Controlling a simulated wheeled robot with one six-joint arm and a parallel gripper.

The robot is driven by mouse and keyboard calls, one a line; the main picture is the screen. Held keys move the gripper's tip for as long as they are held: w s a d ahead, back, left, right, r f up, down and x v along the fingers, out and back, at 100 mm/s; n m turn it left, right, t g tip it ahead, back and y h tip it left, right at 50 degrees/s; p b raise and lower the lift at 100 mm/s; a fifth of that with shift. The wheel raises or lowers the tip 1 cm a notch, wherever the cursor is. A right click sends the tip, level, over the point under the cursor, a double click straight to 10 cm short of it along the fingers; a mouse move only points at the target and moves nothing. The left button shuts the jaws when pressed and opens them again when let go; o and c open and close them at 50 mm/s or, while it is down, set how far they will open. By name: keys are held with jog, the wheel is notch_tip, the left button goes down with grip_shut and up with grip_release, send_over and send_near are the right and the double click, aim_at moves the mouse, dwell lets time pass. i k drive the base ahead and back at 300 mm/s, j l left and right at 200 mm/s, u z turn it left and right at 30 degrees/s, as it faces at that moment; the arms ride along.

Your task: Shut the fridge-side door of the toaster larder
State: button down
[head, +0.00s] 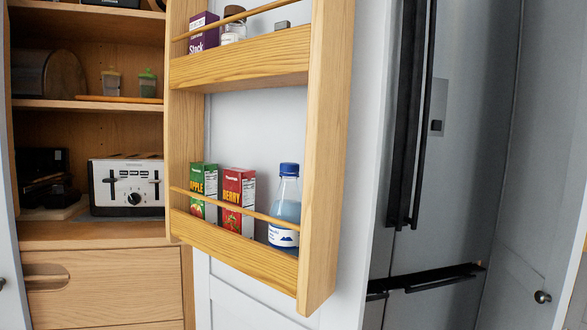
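The fridge-side door (358,150) of the toaster larder stands open, its inner face turned toward me. A wooden door rack (235,240) is fixed to it, with an apple carton (203,185), a berry carton (238,192) and a blue-capped bottle (285,208) behind its lower rail. The larder (90,232) is open at the left, with a white toaster (126,186) on its counter shelf. My gripper is not in the view.
The grey fridge (460,140) with dark handles (408,120) is just right of the door. A pale cabinet panel with a round knob (542,297) stands at the far right. A drawer (103,290) is below the toaster. The upper rack shelf holds a purple box (203,32) and a jar (233,28).

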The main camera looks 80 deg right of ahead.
aim_at(313, 97)
jog(key=k+l+z, duration=0.2)
jog(key=k+l, duration=0.2)
jog(key=l, duration=0.2)
jog(key=k+l+z, duration=0.1)
jog(key=l, duration=0.2)
jog(key=k+l+z, duration=0.1)
jog(key=l, duration=0.25)
jog(key=k+l+z, duration=0.1)
jog(key=k+l, duration=0.15)
jog(key=k+l+z, duration=0.1)
jog(key=l, duration=0.35)
jog(key=k, duration=0.05)
